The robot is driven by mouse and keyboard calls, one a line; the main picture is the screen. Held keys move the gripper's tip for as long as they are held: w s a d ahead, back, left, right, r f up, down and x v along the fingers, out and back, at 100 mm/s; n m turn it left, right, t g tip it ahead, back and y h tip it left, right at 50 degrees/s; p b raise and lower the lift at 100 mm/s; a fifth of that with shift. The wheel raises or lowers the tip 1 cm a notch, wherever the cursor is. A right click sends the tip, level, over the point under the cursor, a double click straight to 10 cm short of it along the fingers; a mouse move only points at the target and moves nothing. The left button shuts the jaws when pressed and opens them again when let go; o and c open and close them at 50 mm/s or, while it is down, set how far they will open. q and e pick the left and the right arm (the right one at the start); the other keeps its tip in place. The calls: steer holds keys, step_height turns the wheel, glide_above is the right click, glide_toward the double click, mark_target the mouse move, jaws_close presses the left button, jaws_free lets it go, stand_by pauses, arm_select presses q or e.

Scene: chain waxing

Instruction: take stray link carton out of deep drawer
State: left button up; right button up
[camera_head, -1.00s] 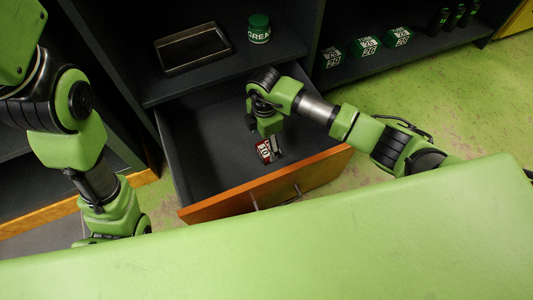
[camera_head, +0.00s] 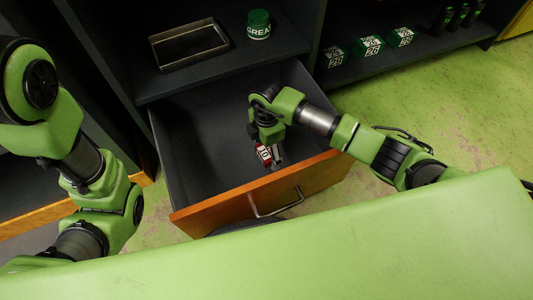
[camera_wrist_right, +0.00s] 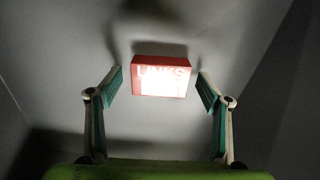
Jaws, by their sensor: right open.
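The stray link carton is a small red and white box (camera_head: 264,154) inside the open deep drawer (camera_head: 205,172). In the right wrist view the carton (camera_wrist_right: 160,77) lies on the drawer floor, its pale face brightly lit, with "LINKS" on it. My right gripper (camera_head: 270,158) reaches down into the drawer just over the carton. In the wrist view its two fingers (camera_wrist_right: 160,85) stand open, one on each side of the carton, with a gap to each. My left arm is at the left; its gripper is not visible.
The drawer's orange front (camera_head: 250,190) has a metal handle (camera_head: 275,205). On the shelf above are a dark tray (camera_head: 189,45) and a green grease jar (camera_head: 259,24). Tube boxes (camera_head: 372,46) stand on the shelf at right. A green surface (camera_head: 300,255) fills the foreground.

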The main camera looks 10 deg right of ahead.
steer(key=c, duration=1.1)
